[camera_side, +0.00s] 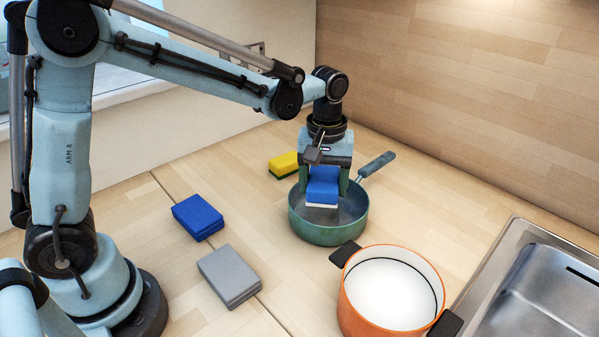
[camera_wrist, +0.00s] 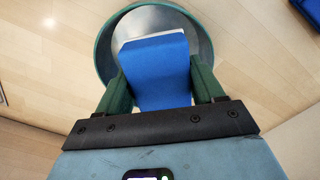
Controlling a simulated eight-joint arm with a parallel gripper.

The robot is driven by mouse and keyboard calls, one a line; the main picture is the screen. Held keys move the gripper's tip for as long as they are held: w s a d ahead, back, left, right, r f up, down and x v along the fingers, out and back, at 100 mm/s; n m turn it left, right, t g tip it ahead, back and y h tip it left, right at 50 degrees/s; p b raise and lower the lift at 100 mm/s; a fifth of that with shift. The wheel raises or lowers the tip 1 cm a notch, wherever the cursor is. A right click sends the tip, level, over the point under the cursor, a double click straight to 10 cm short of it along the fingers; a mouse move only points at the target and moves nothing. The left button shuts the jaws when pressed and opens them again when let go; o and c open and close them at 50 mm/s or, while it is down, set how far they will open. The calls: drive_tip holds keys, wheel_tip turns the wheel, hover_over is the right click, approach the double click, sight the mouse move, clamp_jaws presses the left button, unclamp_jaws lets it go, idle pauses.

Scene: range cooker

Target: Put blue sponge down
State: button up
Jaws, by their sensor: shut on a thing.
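My gripper (camera_side: 322,183) is shut on a blue sponge (camera_side: 322,188) with a white layer at its lower end. In the wrist view the blue sponge (camera_wrist: 156,72) sits between the two green fingers of my gripper (camera_wrist: 158,88). The sponge is held over the green pan (camera_side: 318,233), whose handle points to the back right. The pan's rim (camera_wrist: 106,38) also shows behind the sponge in the wrist view. I cannot tell whether the sponge touches the pan's bottom. A second blue item (camera_side: 198,217), like a stack of cloths or sponges, lies on the worktop to the left.
A yellow sponge (camera_side: 284,164) lies behind the pan. A grey stack (camera_side: 230,275) lies at the front left. An orange pot (camera_side: 348,297) with dark handles stands front right, beside a steel sink (camera_side: 540,275). Worktop (camera_side: 265,215) is clear left of the pan.

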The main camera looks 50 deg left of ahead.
drive_tip(key=s+a+r+n, duration=0.2)
drive_tip(key=s+a+n, duration=0.4)
drive_tip(key=a+n, duration=0.45)
hover_over(241, 185)
drive_tip(key=shift+m, duration=0.25)
drive_tip(key=f, duration=0.6)
drive_tip(key=shift+d, duration=0.25)
drive_tip(key=shift+a+f, duration=0.25)
drive_tip(key=shift+f, duration=2)
drive_tip(key=o, duration=1.1)
drive_tip(key=shift+f, duration=0.1)
